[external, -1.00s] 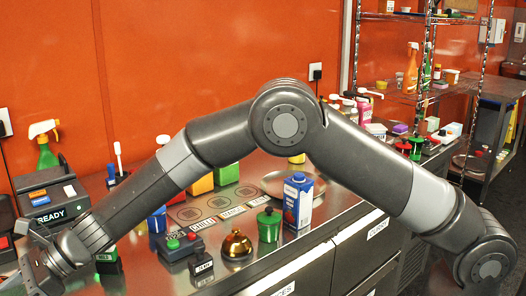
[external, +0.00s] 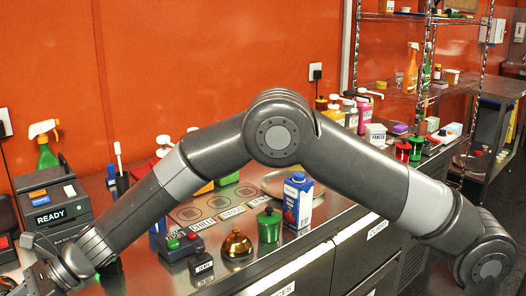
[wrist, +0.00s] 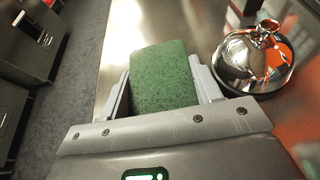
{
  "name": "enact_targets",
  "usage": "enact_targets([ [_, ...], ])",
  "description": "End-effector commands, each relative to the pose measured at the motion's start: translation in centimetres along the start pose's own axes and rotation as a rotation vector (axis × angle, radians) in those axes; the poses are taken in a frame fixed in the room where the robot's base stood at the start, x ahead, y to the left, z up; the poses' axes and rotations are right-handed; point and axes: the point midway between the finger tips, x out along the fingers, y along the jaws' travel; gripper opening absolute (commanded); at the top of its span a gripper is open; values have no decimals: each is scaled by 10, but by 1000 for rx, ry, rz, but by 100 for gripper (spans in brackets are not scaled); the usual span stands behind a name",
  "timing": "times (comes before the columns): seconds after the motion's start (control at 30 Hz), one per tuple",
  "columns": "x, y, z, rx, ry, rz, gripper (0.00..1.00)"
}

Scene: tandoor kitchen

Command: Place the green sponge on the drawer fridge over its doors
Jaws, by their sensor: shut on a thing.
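The green sponge (wrist: 163,78) is a flat, rough-textured block in the wrist view. My gripper (wrist: 163,92) is shut on it, with one pale finger on each side, and holds it over a steel worktop with its edge at the left. In the external view, my gripper (external: 38,268) is at the lower left, partly cut off by the frame, and the sponge cannot be made out. The drawer fridge (external: 318,268) is the steel unit with labelled fronts under the worktop; my arm reaches across in front of it.
A shiny domed metal cover (wrist: 253,60) stands right of the sponge in the wrist view. In the external view, a brass bell (external: 237,245), green pot (external: 269,225) and blue-white carton (external: 298,202) stand on the worktop. A READY-marked machine (external: 50,205) is at the left.

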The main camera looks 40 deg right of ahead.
Motion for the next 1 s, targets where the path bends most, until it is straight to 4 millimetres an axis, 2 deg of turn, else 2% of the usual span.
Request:
enact_targets([
  [0.43,3,0,-9,0,0,0,34],
  [0.47,4,0,-9,-1,0,0,59],
  [0.5,3,0,-8,-1,0,0,62],
  [0.77,4,0,-8,-1,0,0,83],
  [1.0,3,0,-8,0,0,0,83],
])
